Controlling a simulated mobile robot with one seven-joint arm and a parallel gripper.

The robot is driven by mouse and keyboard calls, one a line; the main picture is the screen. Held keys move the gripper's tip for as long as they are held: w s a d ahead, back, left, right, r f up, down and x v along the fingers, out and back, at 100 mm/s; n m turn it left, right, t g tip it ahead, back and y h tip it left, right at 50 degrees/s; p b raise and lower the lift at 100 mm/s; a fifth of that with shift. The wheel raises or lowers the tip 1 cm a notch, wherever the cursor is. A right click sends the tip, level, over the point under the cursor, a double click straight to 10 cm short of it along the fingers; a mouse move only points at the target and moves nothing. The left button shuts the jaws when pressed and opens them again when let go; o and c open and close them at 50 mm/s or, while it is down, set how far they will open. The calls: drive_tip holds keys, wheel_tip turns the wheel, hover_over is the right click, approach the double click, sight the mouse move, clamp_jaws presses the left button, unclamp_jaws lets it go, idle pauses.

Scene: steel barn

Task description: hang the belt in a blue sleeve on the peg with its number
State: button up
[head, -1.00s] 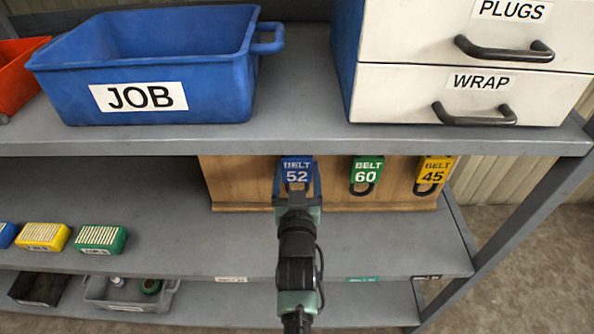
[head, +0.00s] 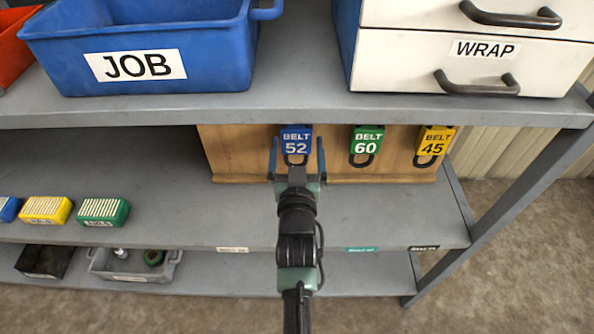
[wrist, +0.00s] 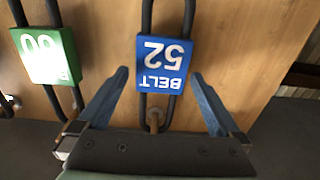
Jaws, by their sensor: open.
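The belt in a blue sleeve (head: 296,141), marked BELT 52, hangs as a dark loop against the wooden back panel. In the wrist view its sleeve (wrist: 164,64) appears upside down, with a small peg (wrist: 154,119) inside the loop. My gripper (head: 297,145) is open, with one blue finger on each side of the belt in the head view. In the wrist view (wrist: 158,85) the fingers flank the belt with gaps on both sides, not gripping it. Whether the fingers reach the sleeve's depth is unclear.
A green BELT 60 (head: 367,140) and a yellow BELT 45 (head: 434,141) hang to the right on the wooden panel (head: 240,160). The upper shelf (head: 300,108) overhangs them. Small labels line the middle shelf's edge (head: 300,247).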

drive_tip(key=s+p, duration=0.1)
drive_tip(key=s, duration=1)
drive_tip(key=shift+s+p, duration=0.35)
drive_tip(key=shift+p, duration=0.05)
